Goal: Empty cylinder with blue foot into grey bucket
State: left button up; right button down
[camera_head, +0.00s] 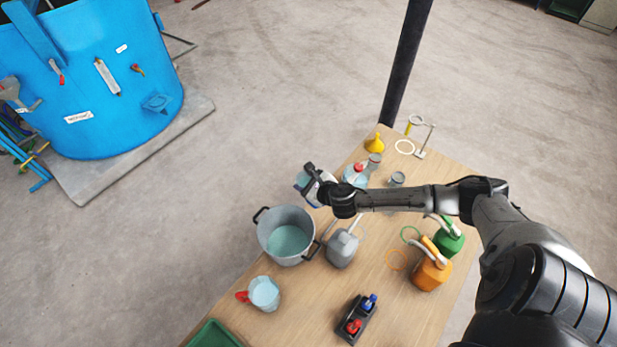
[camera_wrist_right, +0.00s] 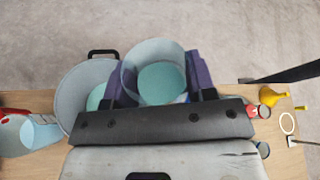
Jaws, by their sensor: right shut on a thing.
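My right gripper (camera_head: 314,184) is shut on a clear cylinder (camera_head: 303,180), which is held above the table's left edge, up and to the right of the bucket. In the right wrist view the cylinder (camera_wrist_right: 152,58) sits between the two finger pads, and teal liquid shows inside it. A bit of blue shows below the gripper in the head view; most of the foot is hidden. The grey bucket (camera_head: 267,239) stands on the table with two dark handles and teal liquid in it. It also shows left of the cylinder in the wrist view (camera_wrist_right: 72,88). My left gripper is out of view.
A grey spouted can (camera_head: 342,249) stands close right of the bucket. A clear jug with a red handle (camera_head: 264,292) is in front. Orange (camera_head: 430,271) and green (camera_head: 449,240) cans stand right. A red-capped bottle (camera_head: 356,176) and yellow funnel (camera_head: 375,142) are behind.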

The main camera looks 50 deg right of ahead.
jog(key=shift+w+a+n+h, duration=0.1)
jog(key=shift+a+n+h, duration=0.2)
jog(key=shift+a+n, duration=0.1)
jog(key=shift+f+n+h, duration=0.35)
jog(key=shift+n+h, duration=0.05)
jog(key=shift+n, duration=0.1)
jog(key=shift+f+n+h, duration=0.7)
jog(key=shift+f+n, duration=0.15)
jog(key=shift+n, duration=0.05)
jog(key=shift+f+n+h, duration=0.4)
jog(key=shift+f+n, duration=0.2)
jog(key=shift+f, duration=0.15)
jog(key=shift+a+f+n+h, duration=0.15)
jog(key=shift+f+n+h, duration=0.2)
jog(key=shift+f, duration=0.25)
jog(key=shift+f, duration=0.3)
jog(key=shift+a+f+n+b, duration=0.1)
jog(key=shift+f+n+b, duration=0.25)
jog(key=shift+f+n, duration=0.2)
